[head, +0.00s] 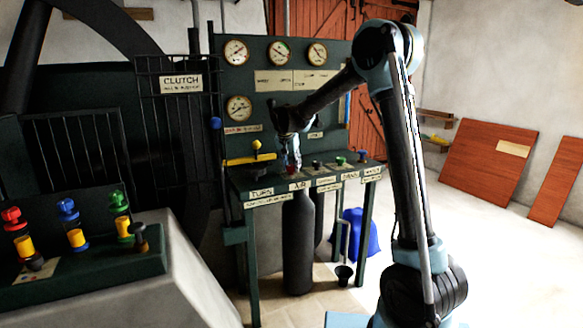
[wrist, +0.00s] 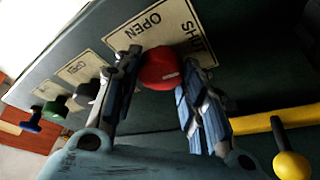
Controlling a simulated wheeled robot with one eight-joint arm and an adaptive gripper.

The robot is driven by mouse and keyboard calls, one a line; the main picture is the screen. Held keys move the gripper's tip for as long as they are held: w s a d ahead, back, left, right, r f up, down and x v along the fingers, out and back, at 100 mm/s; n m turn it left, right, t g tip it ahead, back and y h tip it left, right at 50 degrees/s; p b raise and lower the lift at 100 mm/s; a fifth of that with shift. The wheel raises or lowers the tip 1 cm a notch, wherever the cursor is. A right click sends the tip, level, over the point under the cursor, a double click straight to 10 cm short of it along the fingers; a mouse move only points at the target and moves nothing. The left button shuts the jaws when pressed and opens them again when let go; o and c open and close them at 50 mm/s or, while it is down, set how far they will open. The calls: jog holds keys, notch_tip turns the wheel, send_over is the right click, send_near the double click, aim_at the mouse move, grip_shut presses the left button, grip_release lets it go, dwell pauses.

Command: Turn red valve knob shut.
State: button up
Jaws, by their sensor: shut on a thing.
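The red valve knob (wrist: 159,68) is round and sits on the dark green panel. In the wrist view a cream plate (wrist: 120,45) behind it reads OPEN to the left and SHUT to the right. My gripper (wrist: 163,64) has one finger on each side of the knob and is shut on it. A small pale mark shows on the knob, but I cannot tell its exact setting. In the head view my gripper (head: 291,158) reaches down to the bench, and the red knob (head: 291,169) shows just below the fingers.
Black (wrist: 86,94), green (wrist: 56,106) and blue (wrist: 29,121) knobs stand in a row left of the fingers in the wrist view. A yellow lever with a ball end (wrist: 291,165) lies close by on the right. Gauges (head: 280,52) fill the back panel.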

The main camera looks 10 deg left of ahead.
dwell(0.3)
jog(key=o, duration=1)
jog(key=shift+o, duration=0.2)
jog(key=v, duration=1.1)
jog(key=shift+r, duration=0.45)
